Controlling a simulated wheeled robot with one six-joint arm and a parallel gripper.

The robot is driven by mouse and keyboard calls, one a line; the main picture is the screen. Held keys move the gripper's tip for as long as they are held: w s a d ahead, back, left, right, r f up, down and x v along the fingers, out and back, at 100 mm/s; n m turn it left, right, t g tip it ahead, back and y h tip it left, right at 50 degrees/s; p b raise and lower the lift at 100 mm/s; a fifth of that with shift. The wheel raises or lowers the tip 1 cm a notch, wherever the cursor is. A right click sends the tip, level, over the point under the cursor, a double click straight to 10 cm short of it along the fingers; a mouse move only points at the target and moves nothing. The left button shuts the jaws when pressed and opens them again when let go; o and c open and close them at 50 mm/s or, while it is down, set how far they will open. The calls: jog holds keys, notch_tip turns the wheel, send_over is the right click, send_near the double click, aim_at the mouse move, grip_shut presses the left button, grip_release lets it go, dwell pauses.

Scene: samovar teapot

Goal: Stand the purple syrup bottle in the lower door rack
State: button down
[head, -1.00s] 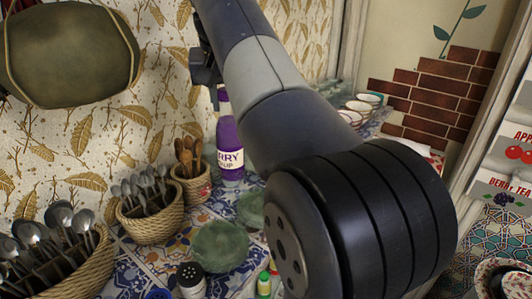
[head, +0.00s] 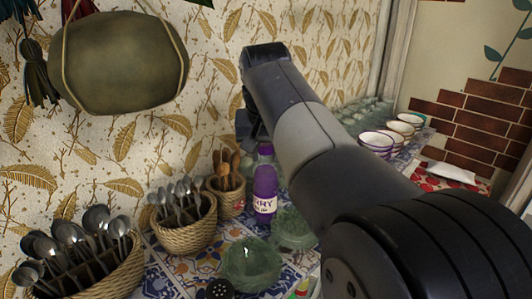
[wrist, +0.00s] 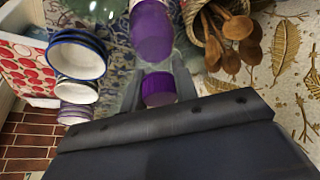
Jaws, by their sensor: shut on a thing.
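The purple syrup bottle (head: 265,185) has a white label and a purple cap. It looks upright among the baskets and glass bowls on the tiled counter; whether its base touches the tiles I cannot tell. My gripper (head: 252,128) comes down on it from above. In the wrist view, the bottle body (wrist: 152,32) and cap (wrist: 158,90) show, with my gripper (wrist: 160,72) shut around the neck, its fingers partly hidden. The lower door rack does not show in the current views.
Left of the bottle stand a basket of wooden spoons (head: 228,203) and baskets of metal spoons (head: 187,236). Green glass bowls (head: 252,262) stand in front and to the right. White bowls (head: 378,141) are stacked at the back right. A patterned wall closes the back.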

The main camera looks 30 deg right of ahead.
jog(key=shift+f, duration=0.15)
jog(key=shift+f, duration=0.2)
jog(key=c, duration=1.1)
grip_release()
jog(key=shift+r, duration=0.1)
